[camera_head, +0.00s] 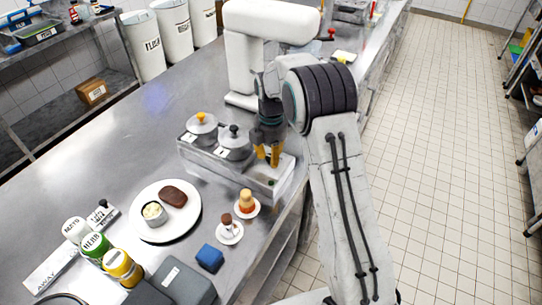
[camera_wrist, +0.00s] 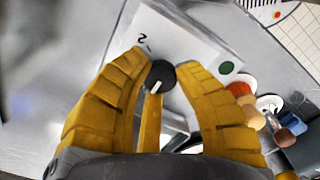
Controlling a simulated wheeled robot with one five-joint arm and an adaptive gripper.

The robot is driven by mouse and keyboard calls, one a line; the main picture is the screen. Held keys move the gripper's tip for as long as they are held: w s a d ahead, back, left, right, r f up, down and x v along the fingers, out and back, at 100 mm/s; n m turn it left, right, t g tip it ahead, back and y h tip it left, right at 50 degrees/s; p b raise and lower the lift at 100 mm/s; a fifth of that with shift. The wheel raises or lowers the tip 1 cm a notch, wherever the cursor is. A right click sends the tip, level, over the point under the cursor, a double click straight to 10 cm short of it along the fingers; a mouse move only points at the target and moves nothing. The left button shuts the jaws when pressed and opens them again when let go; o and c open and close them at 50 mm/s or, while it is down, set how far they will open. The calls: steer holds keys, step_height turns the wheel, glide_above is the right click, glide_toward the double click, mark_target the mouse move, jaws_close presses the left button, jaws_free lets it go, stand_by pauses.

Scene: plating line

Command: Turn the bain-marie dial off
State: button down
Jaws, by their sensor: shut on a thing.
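The bain-marie (camera_head: 228,166) is a grey steel unit on the counter with two lidded pots in it. Its dial (camera_wrist: 160,76) is a dark round knob with a short white mark, seen in the wrist view on a pale panel. A printed "2" and a green dot (camera_wrist: 227,68) are beside it. My gripper (camera_head: 268,161) is over the right end of the bain-marie, and its yellow fingers (camera_wrist: 162,70) are closed on either side of the dial. The mark lies toward the lower part of the knob in the wrist view. In the head view the fingers hide the dial.
A white plate (camera_head: 192,222) with a brown patty and a small cup is in front of the bain-marie. Two small saucers with figures, a blue block (camera_head: 209,258) and several jars (camera_head: 122,266) are nearby. A white machine (camera_head: 243,70) stands behind.

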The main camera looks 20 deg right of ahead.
steer(key=shift+s+f, duration=0.15)
steer(key=shift+f, duration=0.05)
steer(key=c, duration=1.3)
jaws_free()
steer(key=o, duration=0.4)
steer(key=shift+r, duration=0.15)
steer(key=shift+o, duration=0.2)
steer(key=shift+r+m, duration=0.1)
steer(key=shift+m, duration=0.2)
